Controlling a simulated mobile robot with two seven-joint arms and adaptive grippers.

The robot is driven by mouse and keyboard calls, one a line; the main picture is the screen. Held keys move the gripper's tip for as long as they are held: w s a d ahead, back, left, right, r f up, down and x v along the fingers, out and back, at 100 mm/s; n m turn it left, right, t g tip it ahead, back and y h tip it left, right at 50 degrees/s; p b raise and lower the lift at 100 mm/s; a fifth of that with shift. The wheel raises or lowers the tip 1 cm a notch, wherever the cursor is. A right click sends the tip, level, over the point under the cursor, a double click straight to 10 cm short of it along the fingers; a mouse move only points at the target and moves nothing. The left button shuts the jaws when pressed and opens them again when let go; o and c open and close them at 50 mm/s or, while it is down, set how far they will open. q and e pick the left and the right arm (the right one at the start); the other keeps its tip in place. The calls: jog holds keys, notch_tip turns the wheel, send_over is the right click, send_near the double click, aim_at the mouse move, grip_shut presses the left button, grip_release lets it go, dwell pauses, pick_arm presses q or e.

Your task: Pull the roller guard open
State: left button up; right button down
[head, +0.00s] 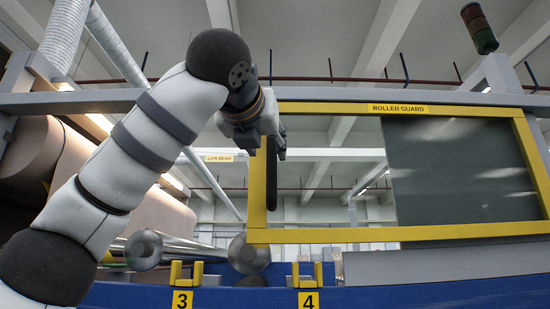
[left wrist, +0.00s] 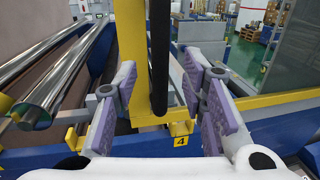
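The roller guard (head: 398,109) is a large yellow frame with a dark pane in its right part; its left part looks clear or empty. It bears a "ROLLER GUARD" label on the top bar. A black upright handle (head: 271,178) is at its left post. My left gripper (head: 267,140) is at the upper part of this handle. In the left wrist view the handle (left wrist: 160,60) runs down between the two purple-padded fingers, with gaps on both sides, in front of the yellow post (left wrist: 147,108). The fingers are apart. My right gripper is not in view.
Yellow brackets numbered 3 (head: 182,300) and 4 (head: 308,299) stand on the blue beam (head: 400,296) below the guard. Shiny rollers (left wrist: 62,85) lie to the left in the left wrist view.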

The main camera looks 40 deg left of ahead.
aim_at(271, 156)
pick_arm(q)
jog(key=x, duration=0.6)
jog(key=shift+w, duration=0.1)
grip_shut()
